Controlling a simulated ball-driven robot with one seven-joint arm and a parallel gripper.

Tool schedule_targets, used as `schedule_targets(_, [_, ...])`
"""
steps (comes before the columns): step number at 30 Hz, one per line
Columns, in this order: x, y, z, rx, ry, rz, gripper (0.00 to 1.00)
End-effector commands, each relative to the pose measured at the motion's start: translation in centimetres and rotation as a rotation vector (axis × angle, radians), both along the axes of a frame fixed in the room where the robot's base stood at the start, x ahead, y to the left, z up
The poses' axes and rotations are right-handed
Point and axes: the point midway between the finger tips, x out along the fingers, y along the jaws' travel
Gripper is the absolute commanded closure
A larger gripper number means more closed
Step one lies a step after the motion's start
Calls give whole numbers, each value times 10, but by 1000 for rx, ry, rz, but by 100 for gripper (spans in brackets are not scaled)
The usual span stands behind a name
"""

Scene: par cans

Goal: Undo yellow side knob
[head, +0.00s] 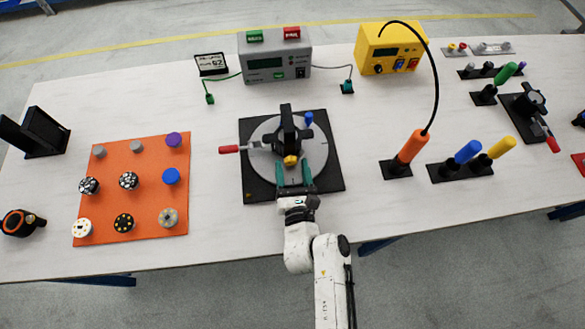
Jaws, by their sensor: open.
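The yellow side knob (290,161) is on the near side of a black fixture (288,128) that stands on a grey round plate (262,168) over a black square base (257,190). My gripper (294,176) reaches in from the near side, with its two green fingers apart. The fingertips are just short of the yellow knob, one on each side of its line. I cannot tell whether a finger touches the knob. A blue knob (309,118) shows at the back right of the fixture, and a red-handled lever (229,149) sticks out to the left.
An orange mat (147,195) with several round parts lies left. A grey meter box (274,66) and a yellow station (389,55) stand behind. Orange (412,146), blue (467,152) and yellow (501,147) handled tools stand right. The table is clear in front of the mat and tools.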

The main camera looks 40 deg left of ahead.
Motion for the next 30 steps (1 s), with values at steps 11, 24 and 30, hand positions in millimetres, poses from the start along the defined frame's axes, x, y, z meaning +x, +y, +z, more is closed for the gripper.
schedule_targets(11, [0,0,0,0,0,0,64])
schedule_targets(24, [0,0,0,-3,-5,0,98])
schedule_targets(30, [0,0,-3,-99,-118,0,98])
